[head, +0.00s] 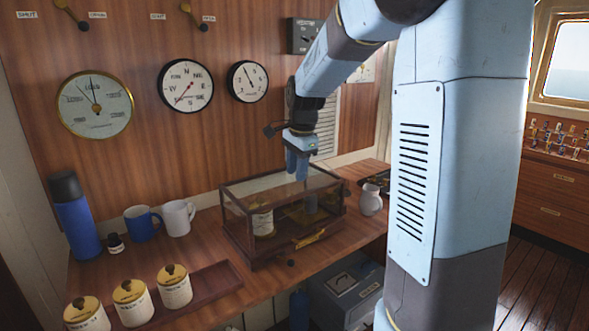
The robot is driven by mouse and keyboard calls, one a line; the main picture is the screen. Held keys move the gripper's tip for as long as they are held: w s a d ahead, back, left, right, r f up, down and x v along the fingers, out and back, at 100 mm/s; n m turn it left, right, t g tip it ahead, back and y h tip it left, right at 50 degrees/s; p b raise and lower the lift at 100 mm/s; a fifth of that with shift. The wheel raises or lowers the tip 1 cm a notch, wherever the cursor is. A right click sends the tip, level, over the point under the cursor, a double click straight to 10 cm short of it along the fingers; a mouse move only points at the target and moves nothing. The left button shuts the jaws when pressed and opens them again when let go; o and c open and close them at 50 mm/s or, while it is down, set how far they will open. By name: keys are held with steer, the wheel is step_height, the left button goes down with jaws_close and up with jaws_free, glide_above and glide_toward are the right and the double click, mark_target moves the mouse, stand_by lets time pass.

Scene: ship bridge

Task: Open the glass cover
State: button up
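The glass cover (233,203) is a dark wood-framed glass box on the wooden counter. It sits down flat, with a brass handle (310,238) along its lower front edge. Through the glass I see a cream labelled jar (263,222) and dim shapes at the right, partly lost in reflections. My gripper (297,178) points down over the rear middle of the cover's top. Its blue fingers look close together, but the gap between them is unclear. I cannot tell whether the tips touch the glass. Nothing is visibly held, and the gripper is away from the brass handle.
A tray (220,279) with several lidded jars (174,286) is at front left. Mugs (178,218), a small dark bottle (115,243) and a blue flask (75,217) stand behind. A white jug (371,199) stands right of the cover. Gauges (187,86) hang on the wall.

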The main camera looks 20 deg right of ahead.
steer(key=shift+r, duration=0.1)
step_height(320, 180, up, 13)
steer(key=s, duration=0.2)
steer(key=shift+d+r, duration=0.15)
steer(key=shift+d, duration=0.2)
steer(key=shift+s, duration=0.1)
